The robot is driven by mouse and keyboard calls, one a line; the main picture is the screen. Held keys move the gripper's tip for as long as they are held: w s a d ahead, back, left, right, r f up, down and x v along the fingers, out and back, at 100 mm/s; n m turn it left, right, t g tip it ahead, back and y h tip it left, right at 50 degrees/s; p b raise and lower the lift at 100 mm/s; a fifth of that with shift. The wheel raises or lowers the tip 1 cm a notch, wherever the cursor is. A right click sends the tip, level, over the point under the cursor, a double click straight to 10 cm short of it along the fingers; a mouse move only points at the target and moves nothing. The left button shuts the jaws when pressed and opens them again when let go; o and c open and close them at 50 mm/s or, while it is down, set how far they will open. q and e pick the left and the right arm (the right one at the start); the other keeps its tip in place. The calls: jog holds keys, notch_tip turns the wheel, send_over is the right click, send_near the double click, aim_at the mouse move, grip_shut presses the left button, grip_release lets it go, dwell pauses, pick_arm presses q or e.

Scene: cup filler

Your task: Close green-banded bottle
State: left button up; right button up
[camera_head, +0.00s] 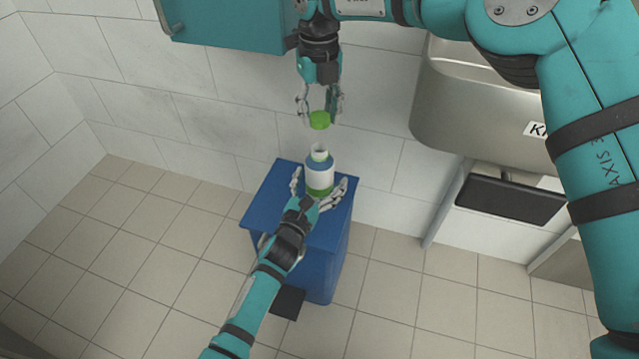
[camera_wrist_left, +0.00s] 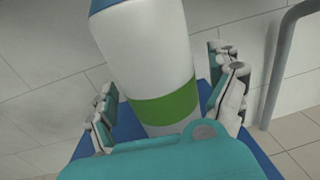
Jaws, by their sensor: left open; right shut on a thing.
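The green-banded bottle (camera_head: 319,176) stands upright on the blue stand (camera_head: 268,202), white with a blue shoulder and a green band near its base. Its white neck is uncovered. My left gripper (camera_head: 319,186) is open, its fingers on either side of the bottle's lower part. In the left wrist view the bottle (camera_wrist_left: 150,55) rises between the open fingers (camera_wrist_left: 168,102), with gaps at both sides. My right gripper (camera_head: 320,108) points down from above, shut on a green cap (camera_head: 319,120). The cap is above the bottle's neck, apart from it.
A steel basin (camera_head: 455,115) with a dark panel (camera_head: 510,198) below it is on the wall at right. A teal cabinet (camera_head: 225,25) hangs at upper left. A tiled wall stands behind the stand. The tiled floor at left is clear.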

aim_at(319, 148)
pick_arm(q)
jog(key=c, duration=1.8)
pick_arm(e)
jog(key=shift+f, duration=2.45)
jog(key=shift+f, duration=0.1)
jog(key=shift+f, duration=0.8)
jog(key=shift+f, duration=0.55)
pick_arm(q)
grip_shut()
